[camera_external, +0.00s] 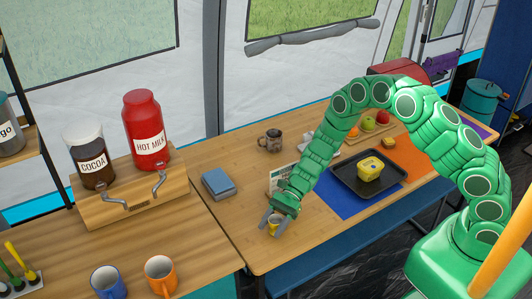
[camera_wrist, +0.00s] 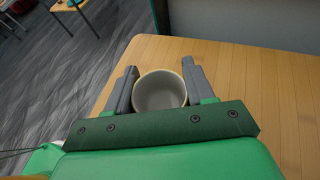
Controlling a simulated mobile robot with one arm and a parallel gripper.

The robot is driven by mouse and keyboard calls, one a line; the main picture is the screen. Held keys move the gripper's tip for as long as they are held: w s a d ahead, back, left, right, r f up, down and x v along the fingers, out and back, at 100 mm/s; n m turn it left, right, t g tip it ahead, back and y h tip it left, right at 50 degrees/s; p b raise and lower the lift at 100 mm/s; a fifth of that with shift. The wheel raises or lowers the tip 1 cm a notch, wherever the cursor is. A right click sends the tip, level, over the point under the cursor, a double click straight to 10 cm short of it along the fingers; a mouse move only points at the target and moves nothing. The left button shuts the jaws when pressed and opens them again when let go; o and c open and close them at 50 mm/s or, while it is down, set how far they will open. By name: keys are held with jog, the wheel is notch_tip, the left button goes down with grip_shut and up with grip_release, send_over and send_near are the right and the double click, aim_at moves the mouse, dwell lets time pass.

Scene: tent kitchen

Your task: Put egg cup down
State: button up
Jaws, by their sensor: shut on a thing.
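The egg cup (camera_external: 274,228) is small and yellowish on the outside, near the front left corner of the wooden table. In the wrist view the egg cup (camera_wrist: 160,90) shows a round rim and an empty pale inside. My gripper (camera_external: 271,219) is shut on it, with one grey finger on each side; the fingers also show in the wrist view (camera_wrist: 158,86). The egg cup looks upright, low over the tabletop (camera_wrist: 240,80). Its base is hidden, so I cannot tell whether it touches the table.
A white printed stand (camera_external: 280,180) is just behind my gripper. A blue box (camera_external: 217,184) and a patterned mug (camera_external: 271,141) stand farther back. A black tray (camera_external: 345,177) with a yellow tub (camera_external: 370,168) lies to the right. Bare wood lies left of my gripper.

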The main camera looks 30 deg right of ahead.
jog(key=o, duration=1)
jog(key=shift+f, duration=0.1)
jog(key=shift+o, duration=0.2)
jog(key=shift+w+d+r, duration=0.15)
jog(key=shift+d+r, duration=0.1)
jog(key=v, duration=1.1)
jog(key=shift+d, duration=0.2)
